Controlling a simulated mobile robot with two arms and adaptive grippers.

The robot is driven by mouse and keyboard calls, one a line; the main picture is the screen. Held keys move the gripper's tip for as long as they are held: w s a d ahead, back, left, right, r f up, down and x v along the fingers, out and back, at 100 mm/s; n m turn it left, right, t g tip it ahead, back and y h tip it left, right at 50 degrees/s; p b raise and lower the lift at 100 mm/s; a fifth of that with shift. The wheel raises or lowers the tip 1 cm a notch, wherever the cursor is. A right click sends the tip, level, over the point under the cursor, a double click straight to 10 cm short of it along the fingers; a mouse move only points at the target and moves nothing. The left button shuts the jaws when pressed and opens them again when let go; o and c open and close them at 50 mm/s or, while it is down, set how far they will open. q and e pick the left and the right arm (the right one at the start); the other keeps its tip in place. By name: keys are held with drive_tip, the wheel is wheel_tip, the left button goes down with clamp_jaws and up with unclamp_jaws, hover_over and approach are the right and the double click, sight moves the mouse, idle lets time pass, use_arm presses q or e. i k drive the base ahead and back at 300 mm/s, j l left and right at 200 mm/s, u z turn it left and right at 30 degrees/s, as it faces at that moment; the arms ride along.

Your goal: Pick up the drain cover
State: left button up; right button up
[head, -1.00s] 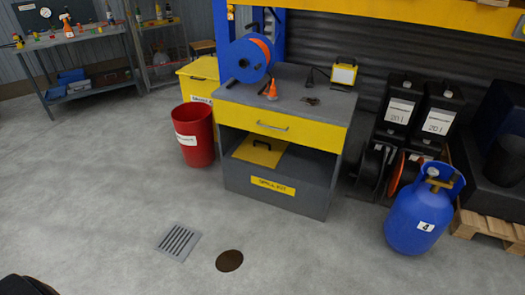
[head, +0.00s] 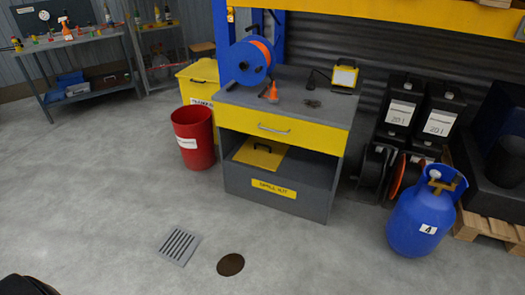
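The drain cover (head: 178,246) is a grey, slotted square grate lying flat in the concrete floor, in the lower part of the head view, left of centre. A dark brown round patch or disc (head: 231,264) lies on the floor just right of it. Nothing covers the drain cover. Neither of my grippers shows in the head view. Only a dark shape, too little to identify, shows at the bottom left corner.
A grey and yellow cabinet (head: 281,131) with a spill kit bin stands behind the drain cover. A red bin (head: 194,140) stands left of it, a blue gas cylinder (head: 417,226) right. A shelf bench (head: 80,98) is far left.

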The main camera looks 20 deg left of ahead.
sight(264, 153)
drive_tip(key=i+j, duration=0.15)
drive_tip(key=j, duration=0.2)
drive_tip(key=i+j+z, duration=0.1)
drive_tip(key=j, duration=0.3)
drive_tip(key=i+j, duration=0.2)
drive_tip(key=j, duration=0.2)
drive_tip(key=i+j+z, duration=0.1)
drive_tip(key=j, duration=0.25)
drive_tip(key=i+j, duration=0.15)
drive_tip(key=j, duration=0.25)
drive_tip(key=i+j+z, duration=0.1)
drive_tip(key=j, duration=0.3)
drive_tip(key=i+j, duration=0.15)
drive_tip(key=j, duration=0.25)
drive_tip(key=z, duration=0.05)
